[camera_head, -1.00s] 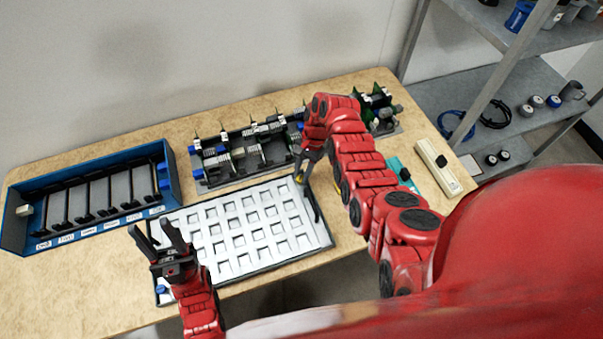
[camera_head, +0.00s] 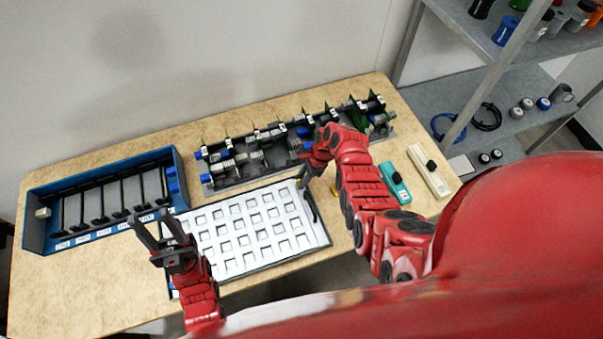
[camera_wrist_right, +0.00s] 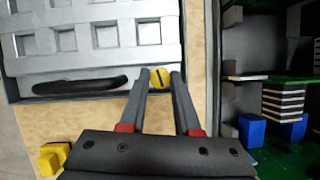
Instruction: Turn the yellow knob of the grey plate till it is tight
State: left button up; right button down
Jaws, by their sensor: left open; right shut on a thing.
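The grey plate (camera_head: 318,240), a pale tray with a grid of square pockets and a dark rim, lies on the table. It also shows at the upper left of the right wrist view (camera_wrist_right: 80,62), with a black handle along its edge. My left gripper (camera_head: 152,222) is open and empty, over the plate's left end.
A blue rack (camera_head: 36,236) stands at the left. A row of dark modules with green boards (camera_head: 255,158) stands behind the plate. A teal box (camera_head: 394,183) and a cream box (camera_head: 429,172) lie at the right. Another yellow piece (camera_wrist_right: 54,157) is low in the right wrist view.

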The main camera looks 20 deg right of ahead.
jog(key=shift+s+m+t+p, duration=0.1)
jog(key=shift+m+t+p, duration=0.4)
jog(key=shift+m+p, duration=0.65)
jog(key=shift+m, duration=0.25)
jog(key=c, duration=0.9)
grip_release()
jog(key=shift+r, duration=0.1)
